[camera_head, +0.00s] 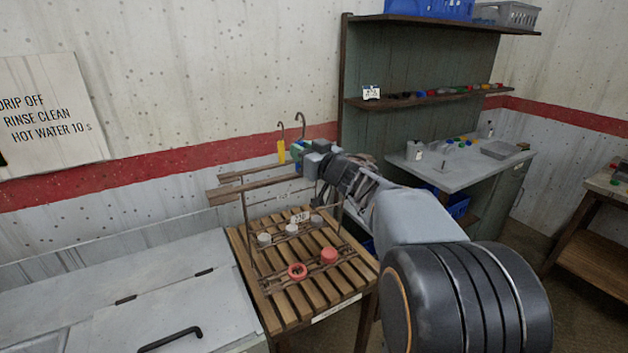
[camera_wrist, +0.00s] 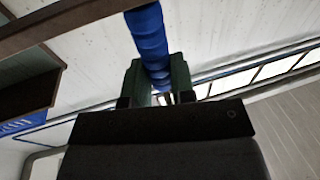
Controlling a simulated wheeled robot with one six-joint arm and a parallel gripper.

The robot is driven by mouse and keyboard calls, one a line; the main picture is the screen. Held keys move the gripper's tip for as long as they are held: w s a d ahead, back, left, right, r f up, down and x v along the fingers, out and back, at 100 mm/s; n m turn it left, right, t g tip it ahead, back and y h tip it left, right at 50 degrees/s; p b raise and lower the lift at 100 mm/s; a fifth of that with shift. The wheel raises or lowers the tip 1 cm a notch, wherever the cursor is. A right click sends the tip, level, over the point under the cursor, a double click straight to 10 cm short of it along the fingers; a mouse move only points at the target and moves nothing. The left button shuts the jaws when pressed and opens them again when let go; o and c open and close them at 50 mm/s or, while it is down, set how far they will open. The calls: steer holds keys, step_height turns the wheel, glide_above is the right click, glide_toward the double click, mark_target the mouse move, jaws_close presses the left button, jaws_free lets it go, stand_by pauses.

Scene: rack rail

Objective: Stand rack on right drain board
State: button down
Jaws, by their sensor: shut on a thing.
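The rack (camera_head: 248,229) is a thin dark wire frame with two hooks at its top, a yellow tag and a blue grip. It carries pale round pieces (camera_head: 291,229) and red ones (camera_head: 328,255). In the head view it is over the slatted wooden right drain board (camera_head: 238,250), roughly upright; I cannot tell whether its base touches the slats. My gripper (camera_head: 302,152) is shut on the rack's blue grip, which shows between the green jaws in the wrist view (camera_wrist: 150,42). My arm hides the rack's right side.
Two wooden bars (camera_head: 226,193) stick out just left of my gripper, close to the rack's top. A lidded pale tank (camera_head: 170,300) adjoins the board's left side. A shelf unit (camera_head: 425,65) and grey worktop (camera_head: 465,165) stand behind to the right.

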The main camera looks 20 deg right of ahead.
steer(key=w+d+f, duration=0.3)
steer(key=d+f, duration=0.2)
steer(key=f, duration=0.4)
steer(key=shift+w+d+f, duration=0.2)
steer(key=shift+w+f, duration=0.05)
steer(key=shift+w, duration=0.05)
steer(key=shift+f, duration=0.1)
steer(key=c, duration=1)
jaws_free()
steer(key=shift+f, duration=0.1)
steer(key=shift+o, duration=0.2)
